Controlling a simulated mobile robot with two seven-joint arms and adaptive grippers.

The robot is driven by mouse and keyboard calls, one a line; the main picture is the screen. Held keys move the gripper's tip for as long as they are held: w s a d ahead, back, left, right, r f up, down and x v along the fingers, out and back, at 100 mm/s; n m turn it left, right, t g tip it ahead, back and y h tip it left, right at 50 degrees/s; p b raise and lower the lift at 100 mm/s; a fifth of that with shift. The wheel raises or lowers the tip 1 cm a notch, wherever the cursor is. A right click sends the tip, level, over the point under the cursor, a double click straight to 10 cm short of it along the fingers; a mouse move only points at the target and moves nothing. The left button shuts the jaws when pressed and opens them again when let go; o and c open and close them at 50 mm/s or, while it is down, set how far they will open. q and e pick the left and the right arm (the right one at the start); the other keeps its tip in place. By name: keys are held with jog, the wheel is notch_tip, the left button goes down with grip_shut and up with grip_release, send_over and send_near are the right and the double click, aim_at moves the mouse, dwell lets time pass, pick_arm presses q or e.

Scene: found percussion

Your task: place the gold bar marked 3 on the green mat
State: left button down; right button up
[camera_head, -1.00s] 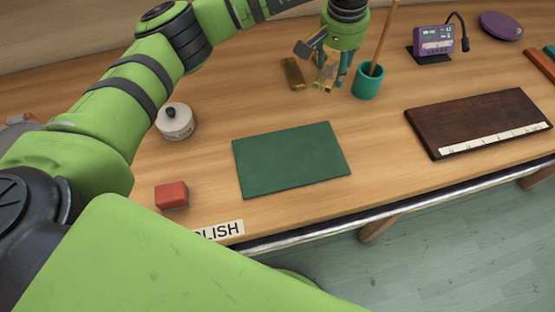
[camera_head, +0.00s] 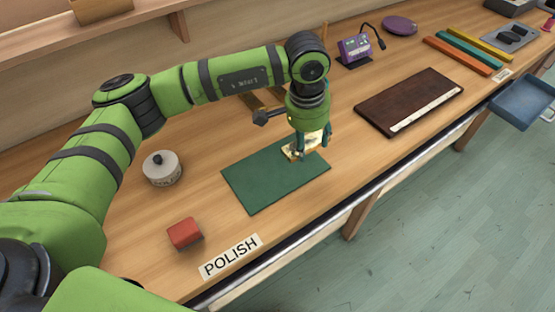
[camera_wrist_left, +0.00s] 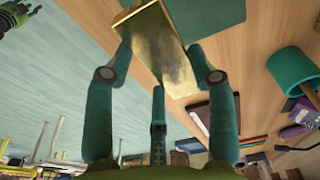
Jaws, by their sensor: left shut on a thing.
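My left gripper (camera_head: 312,146) is shut on a gold bar (camera_head: 294,151), low at the right far part of the green mat (camera_head: 268,182). The bar looks at or just above the mat; I cannot tell if it touches. In the left wrist view the bar (camera_wrist_left: 155,48) sits between the teal fingers, and its number cannot be read.
A white lidded pot (camera_head: 162,170) and a red block (camera_head: 185,233) stand left of the mat, and a POLISH label (camera_head: 231,256) lies in front. A dark wooden board (camera_head: 410,100) lies to the right. A teal cup (camera_wrist_left: 290,72) shows in the left wrist view.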

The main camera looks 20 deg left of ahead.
pick_arm(q)
jog(key=p, duration=0.3)
send_over(279, 171)
notch_tip(279, 171, down, 4)
jog(key=shift+s+a+r, duration=0.1)
jog(key=shift+a+r, duration=0.05)
jog(key=shift+r, duration=0.1)
notch_tip(279, 171, down, 4)
jog(key=shift+r+p, duration=0.2)
jog(key=shift+p, duration=0.65)
jog(key=shift+f, duration=0.3)
jog(key=shift+f, duration=0.15)
jog(key=c, duration=0.8)
grip_release()
jog(key=shift+a+f+b, duration=0.1)
jog(key=shift+f+b, duration=0.05)
jog(key=shift+b, duration=0.15)
jog(key=o, duration=0.4)
jog(key=shift+s, duration=0.1)
